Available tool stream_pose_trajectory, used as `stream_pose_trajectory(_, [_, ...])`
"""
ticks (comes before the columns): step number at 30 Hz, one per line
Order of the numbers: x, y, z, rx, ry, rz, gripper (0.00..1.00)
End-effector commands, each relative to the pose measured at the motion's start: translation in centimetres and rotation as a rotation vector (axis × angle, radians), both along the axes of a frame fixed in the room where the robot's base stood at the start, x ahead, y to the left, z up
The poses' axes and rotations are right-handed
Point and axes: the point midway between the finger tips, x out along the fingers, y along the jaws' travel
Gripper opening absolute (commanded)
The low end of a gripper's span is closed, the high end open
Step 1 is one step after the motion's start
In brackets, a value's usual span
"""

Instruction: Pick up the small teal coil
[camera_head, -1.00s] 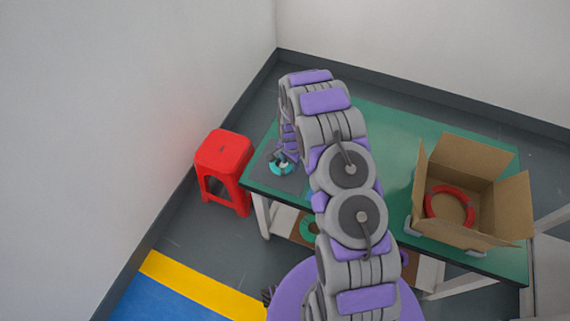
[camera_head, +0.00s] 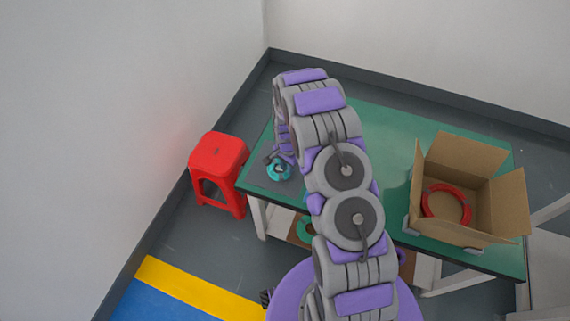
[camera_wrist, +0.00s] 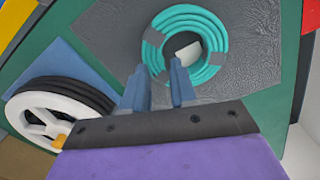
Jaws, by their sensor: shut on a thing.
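The small teal coil (camera_wrist: 211,33) is a ring with dark bands on it. In the wrist view it shows at the top centre against a dark grey mat (camera_wrist: 120,38). My gripper (camera_wrist: 176,68) is shut on the near side of the coil, with its fingertips at the coil's lower left rim. In the head view the coil (camera_head: 281,174) is at the left end of the green table, under my gripper (camera_head: 276,160). I cannot tell whether the coil touches the mat.
A white spool with black cable (camera_wrist: 50,110) stands at the left in the wrist view. An open cardboard box (camera_head: 500,205) with a red coil (camera_head: 447,204) is on the table's right part. A red stool (camera_head: 218,165) stands left of the table (camera_head: 390,140). Another green coil lies below the tabletop.

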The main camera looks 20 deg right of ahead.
Motion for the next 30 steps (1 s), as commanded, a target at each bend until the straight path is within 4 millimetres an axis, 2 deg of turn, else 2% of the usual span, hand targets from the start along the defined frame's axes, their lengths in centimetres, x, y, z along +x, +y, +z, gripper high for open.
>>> stream_pose_trajectory(1, [-1.5,0.0,0.0,0.002,0.034,-0.001,0.00])
stream_pose_trajectory(6, [-0.9,0.1,4.1,0.000,0.006,0.000,0.00])
stream_pose_trajectory(12, [-0.3,0.2,7.7,-0.004,-0.014,0.001,0.00])
stream_pose_trajectory(15, [-0.2,0.2,8.3,-0.003,-0.015,0.001,0.00])
stream_pose_trajectory(23, [-0.1,0.2,8.5,-0.003,-0.020,0.000,0.01])
stream_pose_trajectory(30, [0.0,0.2,8.6,-0.003,-0.024,0.000,0.23])
